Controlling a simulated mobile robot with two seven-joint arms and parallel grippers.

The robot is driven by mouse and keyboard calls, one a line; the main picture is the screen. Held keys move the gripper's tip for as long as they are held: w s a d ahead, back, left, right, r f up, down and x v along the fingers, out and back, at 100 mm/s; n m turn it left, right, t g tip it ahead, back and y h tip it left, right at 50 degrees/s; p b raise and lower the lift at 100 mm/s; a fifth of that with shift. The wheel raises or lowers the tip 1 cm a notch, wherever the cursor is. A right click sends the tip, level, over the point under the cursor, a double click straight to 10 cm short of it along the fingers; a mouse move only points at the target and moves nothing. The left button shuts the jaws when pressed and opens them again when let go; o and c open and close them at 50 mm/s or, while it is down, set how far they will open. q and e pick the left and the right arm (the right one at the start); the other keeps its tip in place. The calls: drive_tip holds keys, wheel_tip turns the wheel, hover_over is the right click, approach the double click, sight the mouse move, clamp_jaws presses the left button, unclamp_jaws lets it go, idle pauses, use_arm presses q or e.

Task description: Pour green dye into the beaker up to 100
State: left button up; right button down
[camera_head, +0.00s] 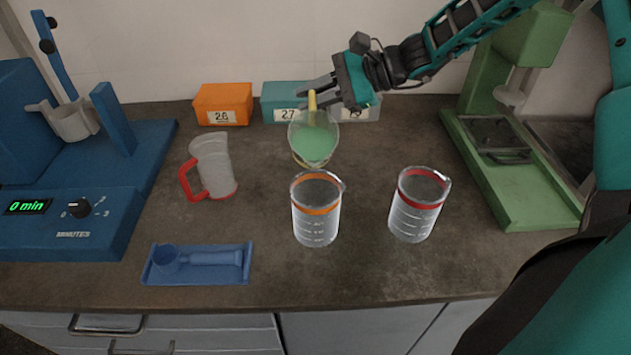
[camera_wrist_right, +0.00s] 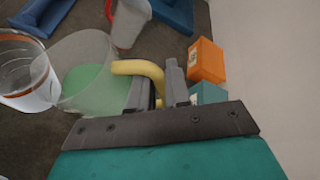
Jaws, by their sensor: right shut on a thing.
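My right gripper (camera_head: 322,93) is shut on the yellow handle of a clear jug (camera_head: 314,140) with green dye inside. The jug is tilted towards the front, close behind and above the beaker with the orange band (camera_head: 317,210). No green stream shows, and no green is visible in that beaker. A second beaker with a red band (camera_head: 418,206) stands to its right, clear and apart. In the right wrist view the gripper (camera_wrist_right: 160,85) grips the yellow handle (camera_wrist_right: 143,69), with the jug beside the orange-banded beaker (camera_wrist_right: 20,75). The left gripper is not in view.
A jug with a red handle (camera_head: 212,165) stands left of the held jug. Orange (camera_head: 222,104) and teal (camera_head: 280,100) boxes stand at the wall. Blue (camera_head: 60,205) and green (camera_head: 530,200) machines flank the counter.

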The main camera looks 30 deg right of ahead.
sight(313, 94)
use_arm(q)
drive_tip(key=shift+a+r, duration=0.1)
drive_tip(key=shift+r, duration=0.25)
use_arm(e)
drive_tip(key=shift+s+a+r+n+t, duration=0.15)
drive_tip(key=shift+s+r+n, duration=0.05)
drive_tip(key=shift+r, duration=0.2)
drive_tip(key=shift+s+a+r+n+t, duration=0.1)
drive_tip(key=shift+s+r+n+t, duration=0.1)
drive_tip(key=shift+r, duration=0.15)
use_arm(q)
drive_tip(key=shift+p, duration=0.3)
use_arm(e)
drive_tip(key=shift+s+a+r+n+t+h, duration=0.15)
drive_tip(key=shift+s+a+r+n+t, duration=0.1)
drive_tip(key=shift+s+r+n+t, duration=0.25)
drive_tip(key=shift+s+a+r+n+t+h, duration=0.2)
drive_tip(key=shift+s+r+n, duration=0.1)
drive_tip(key=shift+r, duration=0.3)
idle(2.5)
